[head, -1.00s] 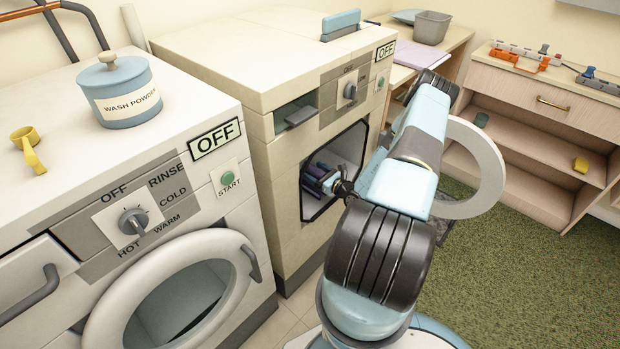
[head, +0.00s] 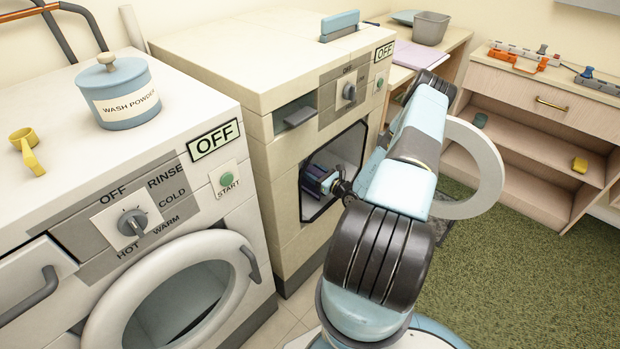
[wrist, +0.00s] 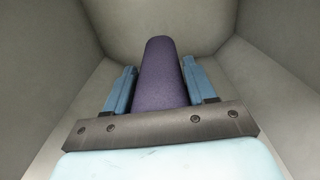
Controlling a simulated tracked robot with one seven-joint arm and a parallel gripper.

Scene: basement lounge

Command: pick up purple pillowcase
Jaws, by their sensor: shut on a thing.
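The purple pillowcase (wrist: 159,75) is a rolled dark-purple cloth in the wrist view, standing out lengthwise between the two blue fingers of my gripper (wrist: 160,88). The fingers are shut on it from both sides. In the head view my gripper (head: 326,183) is inside the open door of the right-hand machine (head: 290,240). A little dark purple shows there around the gripper, but the cloth is mostly hidden by it and by the door opening. Grey drum walls (wrist: 55,80) surround the cloth and fingers in the wrist view.
The machine's round door (head: 478,165) stands open to the right of my arm. A wooden shelf unit (head: 535,150) stands at right. Green carpet (head: 540,280) is clear.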

